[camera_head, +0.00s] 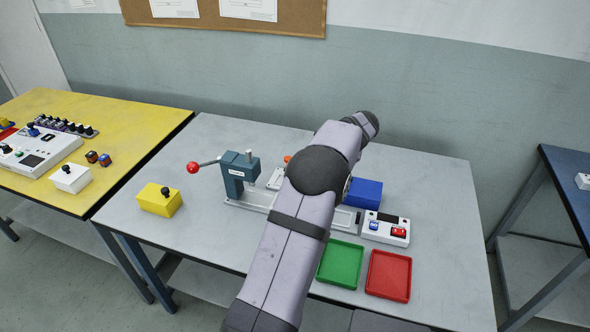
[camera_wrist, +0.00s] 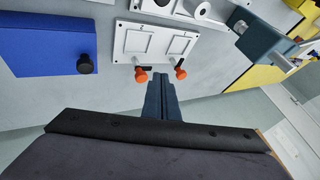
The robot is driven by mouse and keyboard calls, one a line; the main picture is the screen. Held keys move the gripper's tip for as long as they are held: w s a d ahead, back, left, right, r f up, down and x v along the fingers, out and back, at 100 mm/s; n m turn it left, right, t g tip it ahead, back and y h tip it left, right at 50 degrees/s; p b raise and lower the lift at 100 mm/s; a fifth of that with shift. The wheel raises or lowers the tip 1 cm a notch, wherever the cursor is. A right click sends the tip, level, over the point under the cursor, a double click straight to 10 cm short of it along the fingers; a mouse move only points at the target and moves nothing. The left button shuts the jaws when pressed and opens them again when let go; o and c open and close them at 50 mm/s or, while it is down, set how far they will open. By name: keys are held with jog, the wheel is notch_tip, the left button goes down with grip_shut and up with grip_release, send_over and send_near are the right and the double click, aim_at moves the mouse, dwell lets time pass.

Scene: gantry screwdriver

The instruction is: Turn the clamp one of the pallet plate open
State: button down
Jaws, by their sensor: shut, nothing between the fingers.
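The white pallet plate (camera_wrist: 121,42) is in the upper middle of the wrist view and has two framed recesses. Two clamps with orange knobs sit along its near edge, a left one (camera_wrist: 141,74) and a right one (camera_wrist: 181,73). In the head view one orange knob (camera_head: 287,158) and part of the plate (camera_head: 275,179) show beside my arm, which hides the rest and my gripper.
A teal press (camera_head: 238,172) with a red-ended lever stands left of the plate. A blue box (camera_head: 367,192) with a black knob (camera_wrist: 85,64) is on the other side. A yellow box (camera_head: 159,202), button panel (camera_head: 386,229), green tray (camera_head: 341,264) and red tray (camera_head: 388,275) share the grey table.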

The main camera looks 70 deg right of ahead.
jog(key=p+x, duration=0.2)
jog(key=x, duration=0.7)
jog(key=shift+w+d+f, duration=0.1)
jog(key=shift+w+f, duration=0.2)
jog(key=w+p, duration=0.1)
jog(key=w, duration=0.2)
jog(key=shift+p, duration=0.4)
jog(key=shift+w+f, duration=0.1)
jog(key=shift+w, duration=0.45)
